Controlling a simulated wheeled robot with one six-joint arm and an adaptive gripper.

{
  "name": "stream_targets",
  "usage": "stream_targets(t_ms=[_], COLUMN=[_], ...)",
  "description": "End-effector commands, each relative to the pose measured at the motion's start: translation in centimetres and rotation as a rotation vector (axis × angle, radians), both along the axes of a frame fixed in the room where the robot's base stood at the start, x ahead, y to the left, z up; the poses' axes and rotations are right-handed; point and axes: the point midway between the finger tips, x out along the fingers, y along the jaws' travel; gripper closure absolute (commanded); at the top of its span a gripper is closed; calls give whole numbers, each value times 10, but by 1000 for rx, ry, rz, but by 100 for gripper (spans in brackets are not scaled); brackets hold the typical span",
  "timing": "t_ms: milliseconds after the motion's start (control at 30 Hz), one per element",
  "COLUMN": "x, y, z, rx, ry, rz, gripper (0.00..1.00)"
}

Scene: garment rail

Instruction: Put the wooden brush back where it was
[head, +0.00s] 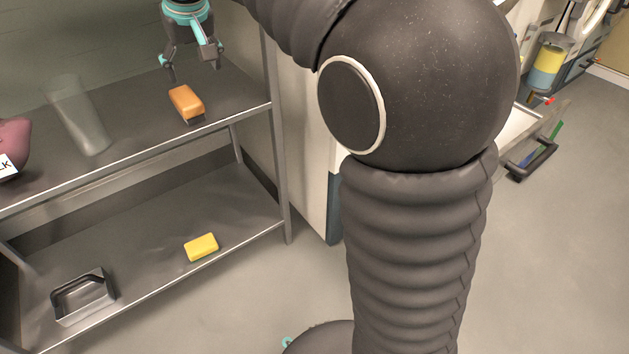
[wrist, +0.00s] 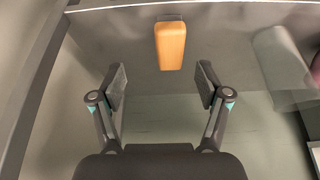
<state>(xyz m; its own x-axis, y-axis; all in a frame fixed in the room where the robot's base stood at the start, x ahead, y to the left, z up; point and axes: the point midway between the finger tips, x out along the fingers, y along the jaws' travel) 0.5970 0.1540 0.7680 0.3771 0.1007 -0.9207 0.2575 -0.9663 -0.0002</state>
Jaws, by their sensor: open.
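The wooden brush (head: 186,101) lies on the upper metal shelf, toward its right end, with its dark bristle edge facing the front. In the wrist view the brush (wrist: 170,45) is at the top middle, ahead of the fingertips and roughly in line with the gap between them. My gripper (head: 194,72) is above and slightly behind the brush in the head view. In the wrist view my gripper (wrist: 160,85) is open with nothing between its fingers. The brush and the fingers look apart.
The lower shelf (head: 150,240) holds a yellow sponge (head: 201,247) and a grey metal tray (head: 84,296). Shelf room around the brush is clear.

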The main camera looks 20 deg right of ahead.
Motion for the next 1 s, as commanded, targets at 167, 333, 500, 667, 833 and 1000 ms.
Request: stream_targets(t_ms=[167,333,500,667,833,1000], x=[-62,-126,-191,-248,-287,-301], y=[-49,-88,-119,-140,-151,-154], z=[-2,-20,-50,-89,-123,-138], rx=[5,9,11,11,12,12], ry=[-22,-40,-59,-76,-86,-91], rz=[-57,-111,-165,-212,-246,-260], gripper=[24,24,24,24,24,24])
